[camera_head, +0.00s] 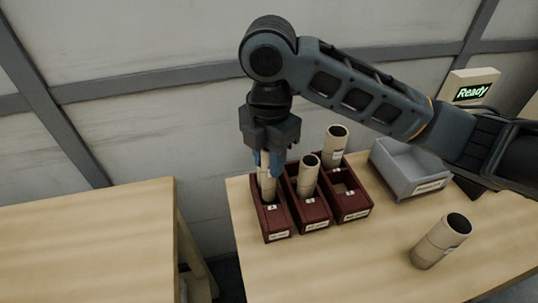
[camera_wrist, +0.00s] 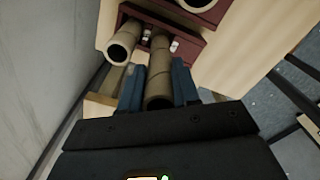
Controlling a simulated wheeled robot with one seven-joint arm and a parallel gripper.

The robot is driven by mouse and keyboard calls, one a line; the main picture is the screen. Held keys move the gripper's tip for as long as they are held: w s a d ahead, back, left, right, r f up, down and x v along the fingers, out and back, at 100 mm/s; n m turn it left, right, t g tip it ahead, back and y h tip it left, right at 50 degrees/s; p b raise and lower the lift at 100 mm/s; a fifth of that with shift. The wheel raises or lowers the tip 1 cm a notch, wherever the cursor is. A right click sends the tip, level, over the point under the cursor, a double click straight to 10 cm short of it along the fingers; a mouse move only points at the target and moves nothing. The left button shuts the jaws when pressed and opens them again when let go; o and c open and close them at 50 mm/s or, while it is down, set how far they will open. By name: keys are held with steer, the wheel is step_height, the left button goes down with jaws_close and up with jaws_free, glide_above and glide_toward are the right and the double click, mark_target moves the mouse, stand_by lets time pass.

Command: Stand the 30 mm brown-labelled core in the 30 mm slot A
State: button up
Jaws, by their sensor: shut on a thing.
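My gripper (camera_head: 266,172) points down over the left dark red box (camera_head: 277,226) in the head view. Its blue fingers are shut on a tan core (camera_wrist: 158,88), which shows between them in the wrist view. In the head view this core (camera_head: 266,188) is upright, with its lower end down in the left box. The fingers partly hide it, and I cannot tell whether it touches the box floor. No brown label shows on it. Small white tags on the boxes are too small to read surely.
A core (camera_head: 307,178) stands in the middle box (camera_head: 316,214), and another (camera_head: 335,143) in the right box (camera_head: 354,205). A loose core (camera_head: 440,242) stands on the table (camera_head: 340,270) at the right. A grey bin (camera_head: 412,180) stands behind.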

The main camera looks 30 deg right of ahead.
steer(key=shift+f+b, duration=1.55)
steer(key=shift+f, duration=0.85)
steer(key=o, duration=1.1)
step_height(320, 180, up, 8)
steer(key=shift+f+p, duration=0.1)
steer(key=shift+p, duration=0.25)
steer(key=shift+s, duration=0.1)
